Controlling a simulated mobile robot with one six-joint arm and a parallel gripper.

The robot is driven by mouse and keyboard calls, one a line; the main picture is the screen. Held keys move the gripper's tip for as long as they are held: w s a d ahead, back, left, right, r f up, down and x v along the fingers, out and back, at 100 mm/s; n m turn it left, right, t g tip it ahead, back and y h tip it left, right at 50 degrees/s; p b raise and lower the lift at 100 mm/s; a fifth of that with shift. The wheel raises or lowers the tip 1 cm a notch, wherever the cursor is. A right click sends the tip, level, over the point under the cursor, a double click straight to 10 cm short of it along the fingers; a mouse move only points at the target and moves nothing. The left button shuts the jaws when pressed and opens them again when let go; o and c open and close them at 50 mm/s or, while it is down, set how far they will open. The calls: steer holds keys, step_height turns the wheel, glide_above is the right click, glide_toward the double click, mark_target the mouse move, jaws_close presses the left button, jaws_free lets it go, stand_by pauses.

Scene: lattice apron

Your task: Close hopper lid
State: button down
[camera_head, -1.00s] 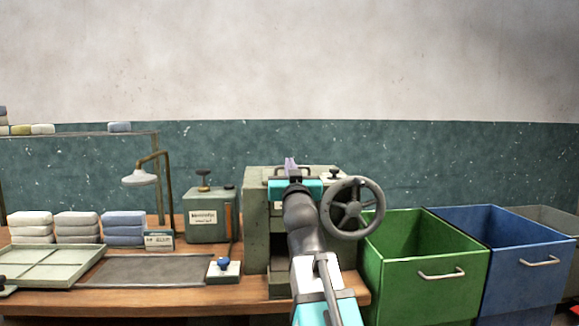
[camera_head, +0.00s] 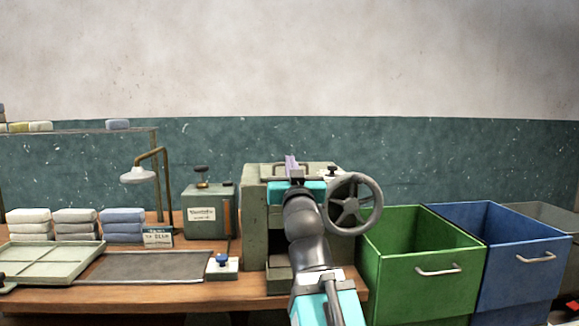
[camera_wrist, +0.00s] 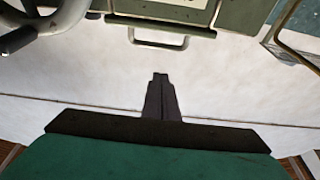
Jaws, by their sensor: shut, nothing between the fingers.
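The grey-green machine (camera_head: 255,225) with a dark handwheel (camera_head: 374,190) stands at the right end of the bench. My arm covers much of its front and top, so I cannot tell the hopper lid's position in the head view. My gripper (camera_head: 291,167) is at the machine's top edge, left of the handwheel. In the wrist view, my gripper (camera_wrist: 160,80) is shut and empty, its dark fingers together. A grey-green panel (camera_wrist: 228,18) with a bar handle (camera_wrist: 158,44) shows ahead of the fingertips, apart from them. I cannot tell surely whether this panel is the lid.
The handwheel also shows at upper left in the wrist view (camera_wrist: 70,18). A green bin (camera_head: 420,275) and a blue bin (camera_head: 525,275) stand right. A small green box (camera_head: 207,215), a lamp (camera_head: 138,175), folded cloth stacks (camera_head: 75,225) and a tray (camera_head: 50,262) occupy the bench's left.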

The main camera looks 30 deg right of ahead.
steer(key=s+f+b, duration=0.1)
steer(key=b, duration=0.2)
steer(key=s+a+f+b, duration=0.1)
steer(key=s+b, duration=0.1)
steer(key=b, duration=0.1)
steer(key=shift+s+a+f, duration=0.1)
steer(key=shift+a, duration=0.05)
steer(key=shift+s, duration=0.15)
stand_by(0.8)
